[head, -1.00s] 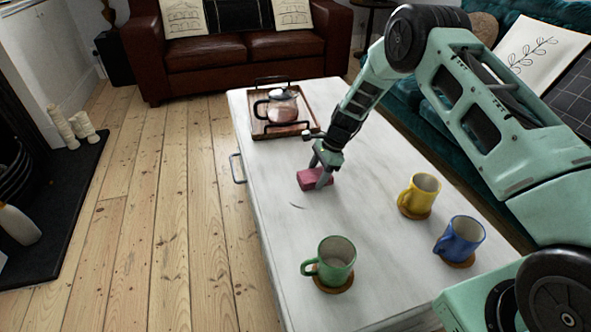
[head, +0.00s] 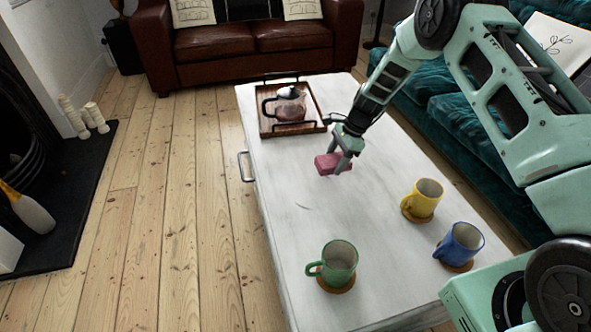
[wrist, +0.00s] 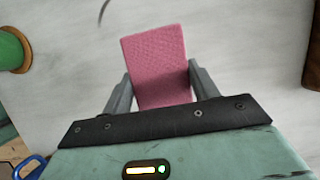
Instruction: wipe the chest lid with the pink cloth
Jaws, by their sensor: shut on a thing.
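The pink cloth (head: 326,164) is a small folded block held over the white chest lid (head: 290,229). My gripper (head: 339,166) is shut on it, with one finger on each side, as the wrist view shows the cloth (wrist: 158,68) between the fingers. The cloth is at or just above the lid; I cannot tell whether it touches. A short dark curved mark (head: 303,206) lies on the lid, left of and nearer than the cloth. Part of it also shows at the top of the wrist view.
A wooden tray (head: 263,124) with a glass pot (head: 289,104) sits at the lid's far end. Green (head: 339,262), yellow (head: 424,196) and blue (head: 461,243) mugs stand on coasters at the near end and right side.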

